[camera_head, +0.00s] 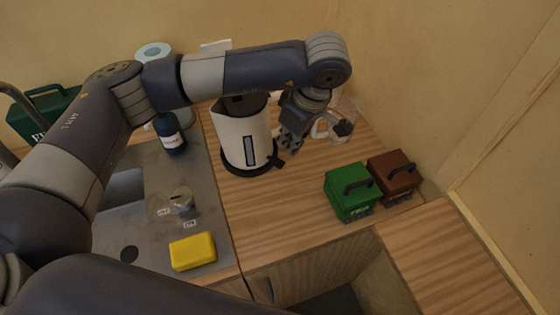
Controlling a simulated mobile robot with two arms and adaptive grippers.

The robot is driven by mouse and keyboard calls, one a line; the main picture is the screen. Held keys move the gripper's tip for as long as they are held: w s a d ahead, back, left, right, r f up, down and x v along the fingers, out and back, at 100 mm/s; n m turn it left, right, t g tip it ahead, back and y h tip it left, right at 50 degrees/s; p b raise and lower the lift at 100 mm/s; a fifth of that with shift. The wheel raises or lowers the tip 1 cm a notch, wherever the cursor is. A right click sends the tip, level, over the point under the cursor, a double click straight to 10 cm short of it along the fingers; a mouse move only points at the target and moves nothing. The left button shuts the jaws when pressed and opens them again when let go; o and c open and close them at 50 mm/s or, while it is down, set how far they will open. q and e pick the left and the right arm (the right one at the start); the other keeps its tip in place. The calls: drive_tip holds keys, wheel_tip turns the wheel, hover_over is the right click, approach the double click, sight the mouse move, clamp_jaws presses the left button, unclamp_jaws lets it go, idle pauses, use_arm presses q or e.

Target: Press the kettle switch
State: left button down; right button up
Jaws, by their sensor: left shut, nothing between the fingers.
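The kettle (238,140) is white with a dark lid, a dark level window and a black base. It stands upright on the wooden counter. A small black tab (277,162) sticks out low on its right side and looks like the switch. My left gripper (289,147) is shut and empty, pointing down just right of the kettle, close above the tab. I cannot tell whether the fingers touch it. My left arm crosses in front of the kettle's top, and the gripper hides part of its right side. My right gripper is not in view.
A green box (347,196) and a brown box (394,178), both with dark handles, stand right on the counter (290,215). A yellow block (192,252) lies on the grey sink surface. A dark bottle (170,134) stands behind. A partly hidden clear vessel (345,112) stands behind the gripper.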

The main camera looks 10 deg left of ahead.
sight(281, 164)
use_arm(q)
drive_tip(key=shift+b+x, duration=1.15)
drive_tip(key=shift+x, duration=2.4)
drive_tip(key=shift+d, duration=0.1)
